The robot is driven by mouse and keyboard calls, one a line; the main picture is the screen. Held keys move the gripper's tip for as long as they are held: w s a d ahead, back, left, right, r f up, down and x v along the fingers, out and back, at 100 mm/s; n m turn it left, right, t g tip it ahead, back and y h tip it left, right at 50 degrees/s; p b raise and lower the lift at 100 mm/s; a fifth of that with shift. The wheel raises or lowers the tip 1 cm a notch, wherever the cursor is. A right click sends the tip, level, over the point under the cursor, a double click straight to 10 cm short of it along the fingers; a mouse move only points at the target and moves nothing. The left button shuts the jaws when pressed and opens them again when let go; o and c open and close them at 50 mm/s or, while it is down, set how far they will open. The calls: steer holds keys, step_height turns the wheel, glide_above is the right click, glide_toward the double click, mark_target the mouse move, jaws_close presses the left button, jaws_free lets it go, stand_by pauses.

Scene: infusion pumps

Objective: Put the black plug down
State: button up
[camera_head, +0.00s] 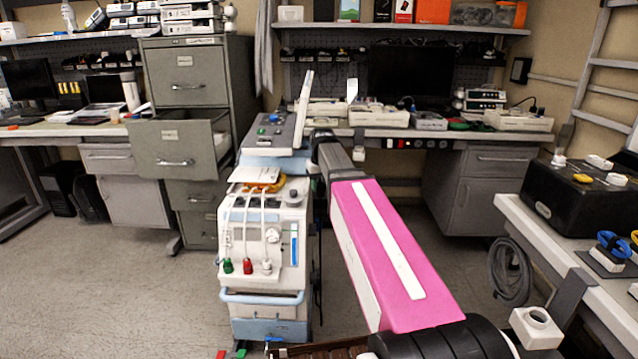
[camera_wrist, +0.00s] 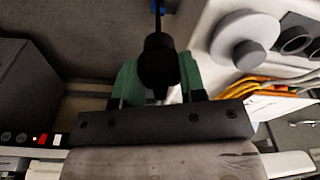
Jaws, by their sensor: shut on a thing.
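In the wrist view my gripper (camera_wrist: 157,85) has its two green fingers shut on the black plug (camera_wrist: 158,62). The plug sits between the fingers, and a thin dark cord runs up from it to the top edge. In the head view my pink arm reaches to the upper right side of a white and blue medical machine (camera_head: 262,225). My gripper and the black plug cannot be made out there.
In the wrist view a white panel with a round grey knob (camera_wrist: 246,42) and orange cables (camera_wrist: 275,86) are close on the right.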

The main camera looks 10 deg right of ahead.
steer(key=w+d, duration=0.1)
steer(key=w, duration=0.5)
steer(key=w+d, duration=0.1)
steer(key=w, duration=0.6)
steer(key=w+d, duration=0.1)
steer(key=w, duration=0.5)
steer(key=shift+w, duration=0.2)
steer(key=shift+f, duration=1.75)
steer(key=shift+f, duration=0.15)
steer(key=o, duration=1.1)
